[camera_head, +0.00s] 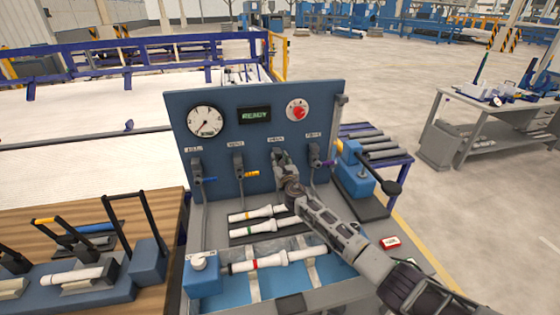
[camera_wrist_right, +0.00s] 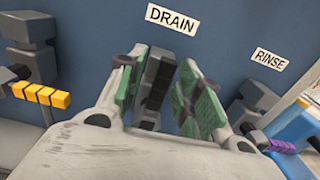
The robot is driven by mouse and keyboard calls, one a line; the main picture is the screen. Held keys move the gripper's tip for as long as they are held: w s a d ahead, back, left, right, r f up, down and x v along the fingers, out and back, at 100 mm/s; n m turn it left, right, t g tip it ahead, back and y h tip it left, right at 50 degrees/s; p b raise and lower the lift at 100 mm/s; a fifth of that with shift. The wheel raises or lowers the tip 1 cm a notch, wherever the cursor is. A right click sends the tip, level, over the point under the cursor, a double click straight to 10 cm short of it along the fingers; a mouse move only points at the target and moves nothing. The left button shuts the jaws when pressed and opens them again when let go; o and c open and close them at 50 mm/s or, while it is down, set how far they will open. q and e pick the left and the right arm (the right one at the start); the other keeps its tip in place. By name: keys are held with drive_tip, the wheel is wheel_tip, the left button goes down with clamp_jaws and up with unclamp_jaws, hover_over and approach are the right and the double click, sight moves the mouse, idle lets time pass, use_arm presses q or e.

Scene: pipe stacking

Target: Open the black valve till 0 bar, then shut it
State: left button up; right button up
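The black valve handle (camera_wrist_right: 159,76) sits below the DRAIN label (camera_wrist_right: 171,19) on the blue panel. In the right wrist view it stands between the green finger pads of my right gripper (camera_wrist_right: 165,92). The right pad is apart from the handle; I cannot tell whether the left pad touches it. In the head view my right gripper (camera_head: 284,168) reaches the panel and mostly hides this valve. The round gauge (camera_head: 205,122) is at the panel's upper left; its reading is too small to tell. My left gripper is not in view.
A blue-handled valve (camera_head: 208,180), a yellow-handled valve (camera_head: 251,173) and a purple-handled valve (camera_head: 329,163) flank it. A READY display (camera_head: 255,115) and a red knob (camera_head: 298,112) are above. White pipes (camera_head: 279,260) lie in front. A blue device (camera_head: 353,172) stands right.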

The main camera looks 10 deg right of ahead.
drive_tip(key=shift+s, duration=0.2)
drive_tip(key=s, duration=1.1)
drive_tip(key=shift+s+d, duration=0.2)
drive_tip(key=shift+s, duration=0.1)
idle(0.5)
idle(0.6)
